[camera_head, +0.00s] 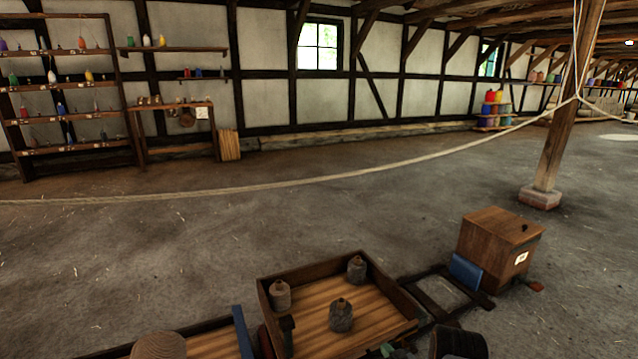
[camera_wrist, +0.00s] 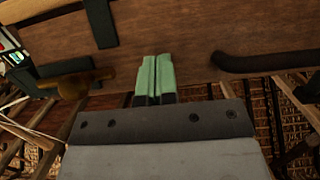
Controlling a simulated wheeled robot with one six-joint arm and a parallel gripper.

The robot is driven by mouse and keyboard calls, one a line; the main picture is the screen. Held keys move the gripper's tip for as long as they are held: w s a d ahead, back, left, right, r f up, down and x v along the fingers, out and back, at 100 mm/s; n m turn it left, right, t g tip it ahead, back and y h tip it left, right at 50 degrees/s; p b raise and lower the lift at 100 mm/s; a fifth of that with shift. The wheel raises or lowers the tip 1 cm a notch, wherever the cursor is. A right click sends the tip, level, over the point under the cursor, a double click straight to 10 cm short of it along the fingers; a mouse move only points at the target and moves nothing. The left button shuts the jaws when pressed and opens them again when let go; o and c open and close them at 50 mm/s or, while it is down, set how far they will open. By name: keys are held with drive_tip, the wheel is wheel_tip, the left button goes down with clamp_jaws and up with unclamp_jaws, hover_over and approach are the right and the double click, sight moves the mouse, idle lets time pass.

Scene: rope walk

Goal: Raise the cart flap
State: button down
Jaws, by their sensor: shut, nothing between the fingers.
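The cart (camera_head: 325,262) is a shallow wooden tray with a slatted floor and raised walls, at the bottom centre of the head view. In the wrist view, a brown wooden panel (camera_wrist: 190,50) spans the top, with a dark strap (camera_wrist: 100,22) and a dark curved bar (camera_wrist: 265,62) on it. I cannot tell whether this panel is the flap. My gripper (camera_wrist: 154,75) has green fingers pressed together, empty, with the tips in front of the panel's lower edge. Whether they touch it is unclear. In the head view, its green tips (camera_head: 388,350) barely show by the cart's near wall.
Several grey and brown weights (camera_head: 341,316) stand in the cart. A lidded wooden box (camera_head: 497,248) stands to its right, beside a blue pad (camera_head: 465,271). A post (camera_head: 565,110) rises behind. A slack rope (camera_head: 330,178) crosses the room. The floor beyond the cart is open.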

drive_tip(key=shift+w+a+r, duration=0.15)
drive_tip(key=shift+w+r, duration=0.1)
drive_tip(key=shift+w, duration=0.15)
drive_tip(key=shift+w+a, duration=0.1)
drive_tip(key=shift+w, duration=0.05)
drive_tip(key=shift+w+a+r+b, duration=0.15)
drive_tip(key=shift+w+b, duration=0.1)
drive_tip(key=shift+w, duration=0.1)
drive_tip(key=shift+w+a+r+b, duration=0.1)
drive_tip(key=shift+w+a+b, duration=0.05)
drive_tip(key=shift+w+b, duration=0.15)
drive_tip(key=p+v, duration=0.4)
drive_tip(key=v, duration=0.4)
drive_tip(key=shift+r, duration=0.35)
drive_tip(key=shift+s, duration=0.1)
